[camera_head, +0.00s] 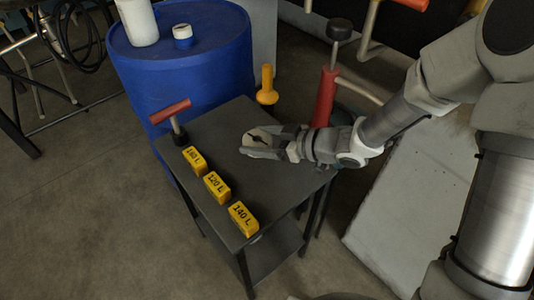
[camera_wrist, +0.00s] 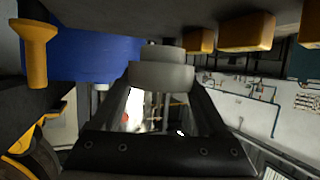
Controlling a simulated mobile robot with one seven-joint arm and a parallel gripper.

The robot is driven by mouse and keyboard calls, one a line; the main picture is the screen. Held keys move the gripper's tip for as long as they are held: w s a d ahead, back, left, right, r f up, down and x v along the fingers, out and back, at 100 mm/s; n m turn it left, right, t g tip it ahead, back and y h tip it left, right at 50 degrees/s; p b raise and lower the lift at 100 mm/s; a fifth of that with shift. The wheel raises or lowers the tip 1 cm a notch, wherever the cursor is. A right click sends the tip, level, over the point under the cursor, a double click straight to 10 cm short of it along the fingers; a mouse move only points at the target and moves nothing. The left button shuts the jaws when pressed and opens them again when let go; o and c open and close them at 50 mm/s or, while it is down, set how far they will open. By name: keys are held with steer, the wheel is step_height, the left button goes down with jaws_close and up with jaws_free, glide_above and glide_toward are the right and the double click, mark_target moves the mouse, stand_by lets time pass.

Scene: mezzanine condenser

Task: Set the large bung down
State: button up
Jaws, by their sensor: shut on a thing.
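A pale grey, stepped round bung (camera_wrist: 160,74) sits between the fingertips of my gripper (camera_wrist: 162,90) in the wrist view, which is upside down. Its narrower part points toward the dark table top. In the head view my gripper (camera_head: 258,142) lies low over the rear right part of the small dark table (camera_head: 205,143), reaching in from the right. It is shut on the bung, which the fingers mostly hide there. I cannot tell whether the bung touches the table top.
Yellow blocks marked 160 L (camera_head: 194,160), 120 L (camera_head: 217,187) and 140 L (camera_head: 243,219) line the table's front left edge. A red T-handled tool (camera_head: 171,113) stands at its left corner. A blue drum (camera_head: 165,75), yellow piece (camera_head: 267,86) and red post (camera_head: 325,97) are behind.

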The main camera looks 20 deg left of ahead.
steer(key=shift+w+d+f, duration=0.5)
steer(key=shift+w, duration=0.15)
steer(key=shift+w+d+f, duration=0.45)
steer(key=shift+w+f, duration=0.05)
steer(key=shift+w, duration=0.1)
step_height(320, 180, down, 4)
steer(key=b, duration=0.2)
steer(key=shift+b, duration=0.4)
steer(key=o, duration=1.2)
steer(key=shift+f, duration=0.1)
steer(key=shift+o, duration=0.2)
steer(key=shift+r, duration=0.2)
steer(key=p+v, duration=0.4)
steer(key=v, duration=0.6)
steer(key=shift+d+r, duration=0.25)
steer(key=shift+d+r+p, duration=0.15)
steer(key=shift+d+p, duration=0.25)
steer(key=shift+d, duration=0.25)
